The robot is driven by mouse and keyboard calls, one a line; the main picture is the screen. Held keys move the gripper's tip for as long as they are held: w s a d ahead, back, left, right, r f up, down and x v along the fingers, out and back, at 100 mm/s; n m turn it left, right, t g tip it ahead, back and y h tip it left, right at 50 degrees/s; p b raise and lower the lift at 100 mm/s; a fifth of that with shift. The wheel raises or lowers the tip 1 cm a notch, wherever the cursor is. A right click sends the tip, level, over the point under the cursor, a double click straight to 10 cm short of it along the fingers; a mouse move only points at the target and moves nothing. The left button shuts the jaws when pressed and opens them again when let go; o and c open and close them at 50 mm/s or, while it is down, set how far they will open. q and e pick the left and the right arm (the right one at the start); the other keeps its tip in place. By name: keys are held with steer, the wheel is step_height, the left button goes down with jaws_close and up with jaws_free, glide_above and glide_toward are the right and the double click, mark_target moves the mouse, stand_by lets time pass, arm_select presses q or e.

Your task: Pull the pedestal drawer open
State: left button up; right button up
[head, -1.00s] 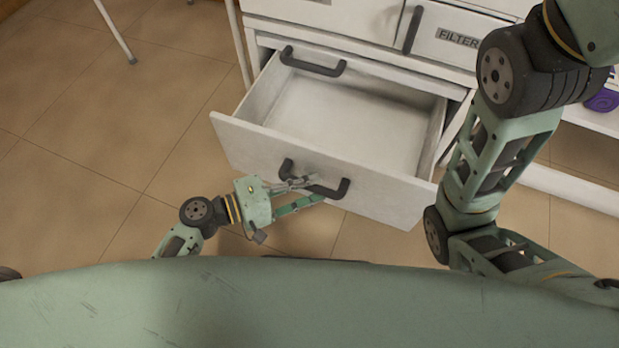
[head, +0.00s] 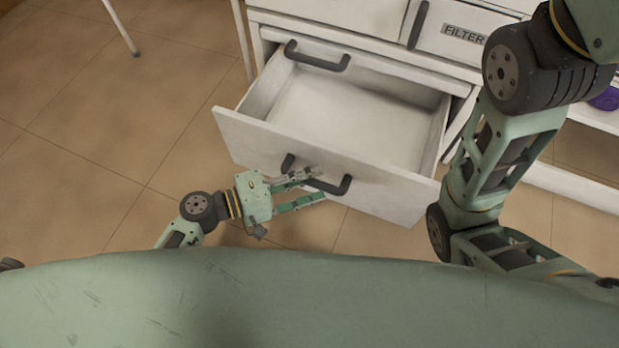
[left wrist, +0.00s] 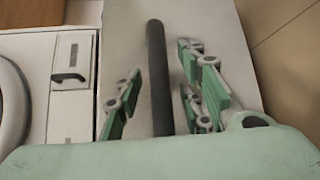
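The white pedestal drawer (head: 228,127) is pulled well out of the cabinet, and its inside looks empty. Its dark bar handle (head: 343,187) is on the front panel. My left gripper (head: 316,186) is at the handle. In the left wrist view the handle (left wrist: 159,80) runs between the two fingers of the left gripper (left wrist: 160,98), with a gap showing on both sides. The left gripper is open around it. My right arm crosses the right side of the head view, and its gripper is not in view.
A white cabinet (head: 335,17) stands behind the drawer, with another dark handle above the opening. A drawer labelled FILTER (head: 464,38) is at the upper right. A purple item (head: 606,100) sits on a shelf at the right. Floor left of the drawer is clear.

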arm_select(q)
steer(key=v, duration=1.1)
steer(key=shift+s+a, duration=0.2)
steer(key=shift+a, duration=0.15)
